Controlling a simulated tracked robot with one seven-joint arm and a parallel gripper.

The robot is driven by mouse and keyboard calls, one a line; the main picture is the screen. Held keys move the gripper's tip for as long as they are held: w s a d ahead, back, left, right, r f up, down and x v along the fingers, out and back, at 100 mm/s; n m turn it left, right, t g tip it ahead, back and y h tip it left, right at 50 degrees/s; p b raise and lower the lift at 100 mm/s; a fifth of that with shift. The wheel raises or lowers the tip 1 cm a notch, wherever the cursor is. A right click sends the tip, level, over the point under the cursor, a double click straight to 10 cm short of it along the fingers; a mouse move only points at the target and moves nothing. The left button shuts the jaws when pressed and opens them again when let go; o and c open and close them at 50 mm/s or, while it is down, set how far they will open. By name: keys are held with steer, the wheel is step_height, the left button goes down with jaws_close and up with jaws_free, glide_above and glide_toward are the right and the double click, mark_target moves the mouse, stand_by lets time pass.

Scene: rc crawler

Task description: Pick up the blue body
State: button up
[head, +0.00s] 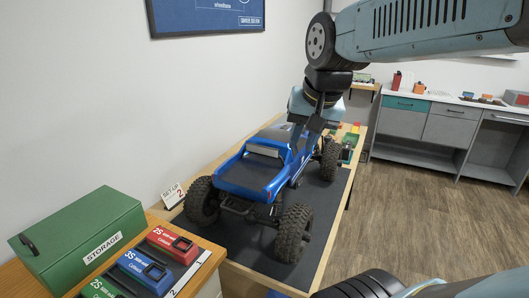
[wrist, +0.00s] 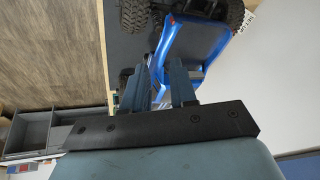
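The blue body (head: 248,176) is a pickup-truck shell on a crawler chassis with big black tyres, upright on a dark mat. Its blue side also shows in the wrist view (wrist: 180,38). My gripper (head: 306,146) points down at the cab, at the far part of the body. In the wrist view my gripper's two fingers (wrist: 170,76) stand a little apart, with a strip of blue showing between them. Whether they press on the body or are only around it, I cannot tell. The contact spot is hidden by the fingers and cab.
The dark mat (head: 268,262) lies on a wooden bench against the left wall. A green storage box (head: 80,240) and a tray of red, blue and green battery blocks stand at the near left. A "SET-UP 2" card (head: 173,194) stands beside the truck. Grey cabinets (head: 440,125) stand far right; open floor lies between.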

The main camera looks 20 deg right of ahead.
steer(key=w+r+m+g, duration=0.1)
steer(key=w+m+g, duration=0.2)
steer(key=w+m, duration=0.9)
steer(key=m+g, duration=0.2)
steer(key=m, duration=0.9)
glide_above(262, 146)
step_height(262, 146, down, 4)
step_height(262, 146, down, 14)
steer(key=shift+r, duration=0.25)
steer(key=shift+f, duration=0.2)
jaws_close()
